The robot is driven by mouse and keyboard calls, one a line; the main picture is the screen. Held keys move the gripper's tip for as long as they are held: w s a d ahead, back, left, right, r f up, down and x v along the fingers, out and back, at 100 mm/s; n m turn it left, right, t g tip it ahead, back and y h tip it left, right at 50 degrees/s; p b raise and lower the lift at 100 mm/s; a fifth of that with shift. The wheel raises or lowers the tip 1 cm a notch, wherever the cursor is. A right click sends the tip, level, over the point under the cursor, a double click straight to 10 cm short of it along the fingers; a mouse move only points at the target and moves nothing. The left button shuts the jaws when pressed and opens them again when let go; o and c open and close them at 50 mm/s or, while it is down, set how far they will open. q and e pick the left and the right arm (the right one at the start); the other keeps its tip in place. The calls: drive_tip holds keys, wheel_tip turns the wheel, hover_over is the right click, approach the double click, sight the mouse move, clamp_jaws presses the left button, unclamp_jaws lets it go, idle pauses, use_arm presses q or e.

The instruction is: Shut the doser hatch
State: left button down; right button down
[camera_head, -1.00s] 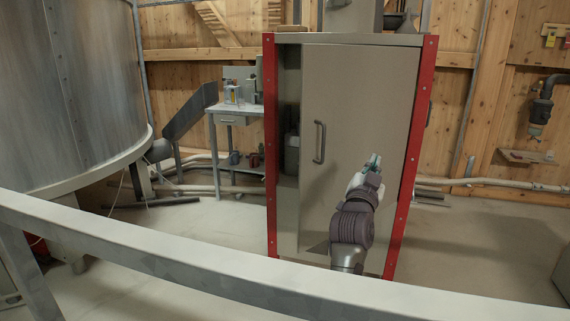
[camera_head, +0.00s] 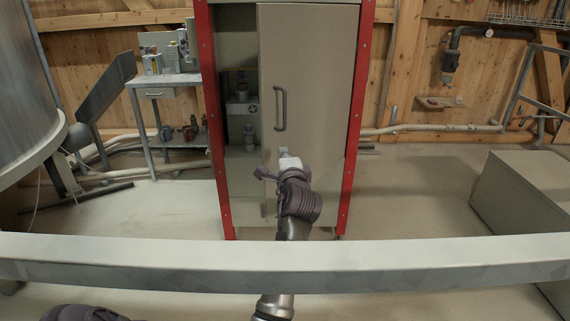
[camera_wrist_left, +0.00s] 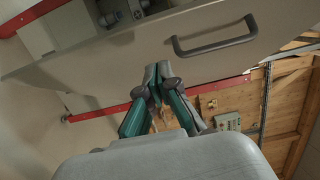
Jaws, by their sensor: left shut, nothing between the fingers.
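The doser cabinet has a beige hatch (camera_head: 325,85) with a grey bar handle (camera_head: 280,108) near its left edge. The hatch stands ajar, with a gap along its left side showing the inside. My left gripper (camera_head: 283,151) is in front of the hatch, below the handle. In the left wrist view its fingers (camera_wrist_left: 157,72) are together and empty. There the handle (camera_wrist_left: 214,38) is above and to the right of the fingertips, apart from them. I cannot tell whether the fingertips touch the hatch. My right gripper is not in view.
A grey rail (camera_head: 420,262) crosses in front of the cabinet, and my arm shows on both sides of it. Red posts (camera_head: 355,120) frame the cabinet. A small table (camera_head: 165,80) stands at left, and a large grey box (camera_head: 525,195) at right. Floor is clear between cabinet and box.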

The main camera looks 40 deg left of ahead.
sight(269, 139)
use_arm(q)
drive_tip(key=a, duration=0.1)
drive_tip(key=w+a, duration=0.1)
drive_tip(key=a, duration=0.1)
drive_tip(key=w+a, duration=0.1)
drive_tip(key=a, duration=0.1)
drive_tip(key=shift+a, duration=0.7)
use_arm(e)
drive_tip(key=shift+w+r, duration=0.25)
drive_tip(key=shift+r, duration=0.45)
